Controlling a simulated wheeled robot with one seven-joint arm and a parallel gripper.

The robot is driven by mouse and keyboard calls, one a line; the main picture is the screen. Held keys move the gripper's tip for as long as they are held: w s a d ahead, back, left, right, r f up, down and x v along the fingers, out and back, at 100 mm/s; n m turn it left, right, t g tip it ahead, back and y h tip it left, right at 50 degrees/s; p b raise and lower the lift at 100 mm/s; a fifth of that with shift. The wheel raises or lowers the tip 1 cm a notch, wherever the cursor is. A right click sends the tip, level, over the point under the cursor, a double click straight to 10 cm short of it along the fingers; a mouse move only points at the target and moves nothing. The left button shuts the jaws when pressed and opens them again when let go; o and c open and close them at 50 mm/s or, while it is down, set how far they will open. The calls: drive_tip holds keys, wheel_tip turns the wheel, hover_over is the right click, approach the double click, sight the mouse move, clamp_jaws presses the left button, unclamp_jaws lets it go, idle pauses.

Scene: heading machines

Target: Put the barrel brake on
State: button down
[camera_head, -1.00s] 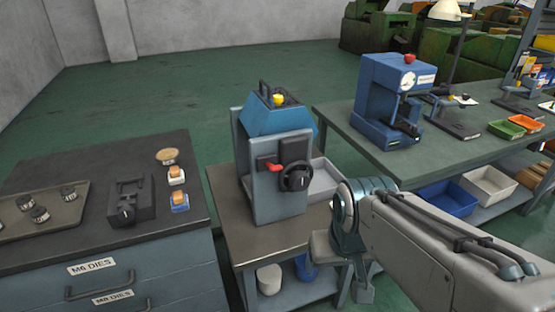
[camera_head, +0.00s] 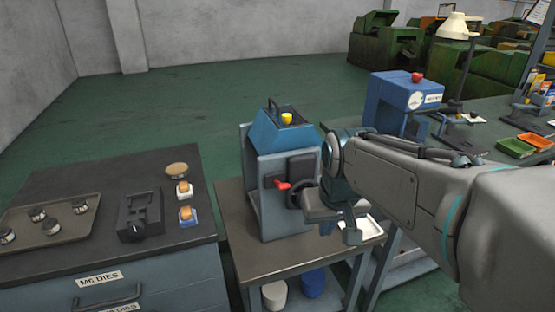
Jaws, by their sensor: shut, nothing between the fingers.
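A machine (camera_head: 282,132) with a blue hood and grey side panels stands on the small middle table. A red lever (camera_head: 284,185) sticks out from its front panel, with a dark handwheel (camera_head: 296,194) to the right of it, partly behind my arm. I cannot tell for certain which part is the barrel brake. My gripper (camera_head: 350,234) is shut and empty. In the picture it is just right of the handwheel and lever, before the machine's right side. Contact cannot be made out.
A bench with a tray (camera_head: 60,248), a dark vise-like fixture (camera_head: 139,215) and small blocks is at left. A blue press (camera_head: 405,98) stands on the bench behind my arm. Open floor lies behind.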

drive_tip(key=w+a+r+n+p, duration=0.1)
drive_tip(key=w+a+r, duration=0.2)
drive_tip(key=w, duration=0.6)
drive_tip(key=w+a+r+n+p, duration=0.1)
drive_tip(key=w+a+r+p, duration=0.1)
drive_tip(key=w+r, duration=0.6)
drive_tip(key=shift+w+a+t+y, duration=0.35)
drive_tip(key=shift+w+a, duration=0.2)
drive_tip(key=shift+w, duration=0.55)
drive_tip(key=shift+f, duration=0.1)
drive_tip(key=p, duration=0.2)
hover_over(283, 184)
drive_tip(key=w, duration=0.1)
drive_tip(key=f, duration=0.9)
drive_tip(key=shift+a+f, duration=0.1)
drive_tip(key=shift+a, duration=0.1)
drive_tip(key=shift+s+d+f, duration=0.1)
drive_tip(key=shift+s+f, duration=0.15)
drive_tip(key=shift+f, duration=0.4)
drive_tip(key=shift+s+d+f, duration=0.1)
drive_tip(key=shift+s+f, duration=0.15)
drive_tip(key=shift+f, duration=0.35)
drive_tip(key=shift+s+f, duration=0.25)
drive_tip(key=shift+f, duration=0.4)
